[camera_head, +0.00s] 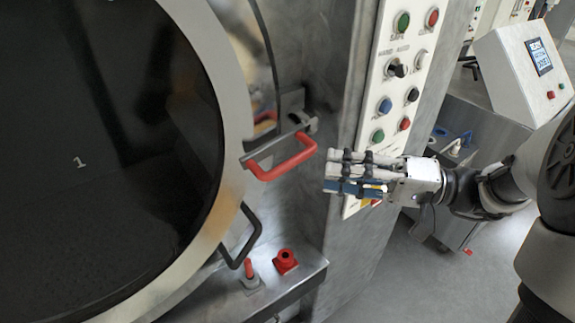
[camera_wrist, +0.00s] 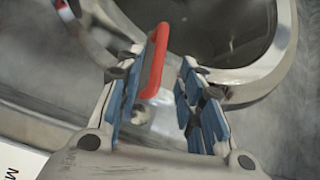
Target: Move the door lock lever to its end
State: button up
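The door lock lever is most likely the red U-shaped handle (camera_head: 285,163) on a metal bracket (camera_head: 293,123) at the right rim of the big round door (camera_head: 205,60). My gripper (camera_head: 330,173) is to the right of the handle in the head view, fingers pointing left towards it. In the wrist view the gripper (camera_wrist: 158,68) is open, its blue-padded fingers apart. The red handle (camera_wrist: 155,65) shows in the gap between them, nearer the left finger. Neither finger is clearly closed on it; whether the left one touches it, I cannot tell.
A white button panel (camera_head: 395,75) stands just behind my gripper. A black door handle (camera_head: 242,238), a small red-tipped lever (camera_head: 249,268) and a red fitting (camera_head: 285,261) are lower down. A console with a screen (camera_head: 530,70) stands at the right. Floor shows below my arm.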

aim_at(287, 161)
jog(key=x, duration=0.9)
jog(key=shift+a+b, duration=0.35)
jog(key=shift+c, duration=0.2)
grip_shut()
